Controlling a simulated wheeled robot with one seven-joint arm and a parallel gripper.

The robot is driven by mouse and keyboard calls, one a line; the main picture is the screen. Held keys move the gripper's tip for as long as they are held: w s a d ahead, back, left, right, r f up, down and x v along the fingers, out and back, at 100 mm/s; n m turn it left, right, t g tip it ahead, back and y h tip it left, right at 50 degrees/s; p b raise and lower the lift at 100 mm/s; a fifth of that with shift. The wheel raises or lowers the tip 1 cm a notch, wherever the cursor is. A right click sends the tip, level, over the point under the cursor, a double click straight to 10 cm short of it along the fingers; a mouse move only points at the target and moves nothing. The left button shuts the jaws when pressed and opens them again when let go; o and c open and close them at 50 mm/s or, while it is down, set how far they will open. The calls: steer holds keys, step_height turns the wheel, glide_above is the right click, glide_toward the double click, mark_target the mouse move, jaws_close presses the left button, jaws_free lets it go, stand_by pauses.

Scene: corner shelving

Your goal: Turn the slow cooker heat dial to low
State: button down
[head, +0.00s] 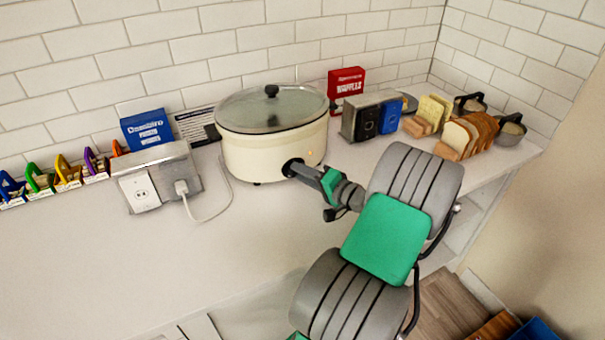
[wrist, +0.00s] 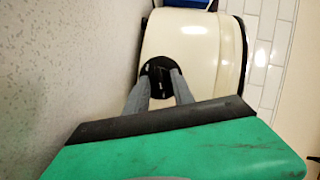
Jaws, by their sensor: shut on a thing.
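The slow cooker (head: 262,155) is a cream oval pot with a glass lid (head: 270,105) and black knob, standing on the counter against the tiled wall. It also shows in the wrist view (wrist: 205,50). Its black heat dial (wrist: 160,80) is on the front face, with pale marks on it. In the head view the dial (head: 289,166) is partly covered by my gripper (head: 297,170). In the wrist view the two grey fingers of my gripper (wrist: 160,92) reach the dial, one on each side, and are shut on it. I cannot read the dial's setting.
A power outlet box (head: 150,185) with a plugged-in white cord stands left of the cooker. A toaster (head: 370,115), bread slices (head: 470,135) and pans stand to the right. The front left counter (head: 130,260) is clear.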

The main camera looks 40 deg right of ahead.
steer(key=c, duration=1.1)
jaws_free()
steer(key=s, duration=0.3)
steer(key=shift+d+r, duration=0.15)
steer(key=shift+d, duration=0.1)
steer(key=s+r+p, duration=0.1)
steer(key=s+p, duration=0.1)
steer(key=p, duration=0.2)
steer(key=shift+s+r, duration=0.2)
steer(key=s+p, duration=0.1)
steer(key=p, duration=0.2)
steer(key=shift+d, duration=0.15)
steer(key=shift+s+f+p, duration=0.1)
steer(key=shift+s+p, duration=0.35)
steer(key=shift+p, duration=0.7)
steer(key=shift+s+f, duration=0.15)
steer(key=shift+f, duration=0.05)
